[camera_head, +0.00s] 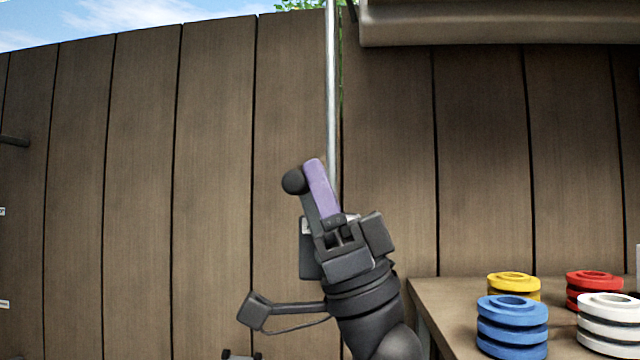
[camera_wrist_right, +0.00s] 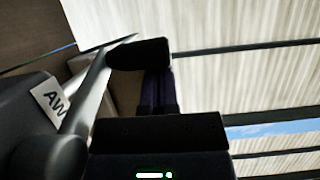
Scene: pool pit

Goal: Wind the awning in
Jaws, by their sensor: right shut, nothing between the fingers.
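My right gripper (camera_head: 313,165) shows its purple fingers pressed together and empty, pointing up at the fence. A dark crank knob (camera_head: 293,181) sits just left of the fingertips; I cannot tell whether they touch. The crank arm (camera_wrist_right: 95,90) runs up to the knob (camera_wrist_right: 138,53) in the wrist view. The dark crank box (camera_wrist_right: 20,110) carries a white label (camera_wrist_right: 52,98) reading "AW"; in the head view my gripper hides most of it. The striped cream awning cloth (camera_wrist_right: 235,35) is spread overhead in the wrist view. My left gripper cannot be made out.
A metal pole (camera_head: 332,90) rises behind the crank. The wooden fence (camera_head: 140,200) fills the back. A grey beam (camera_head: 500,25) crosses the top right. A wooden table (camera_head: 445,300) at lower right holds blue (camera_head: 512,335), yellow, red and white ringed discs. Space left of the gripper is clear.

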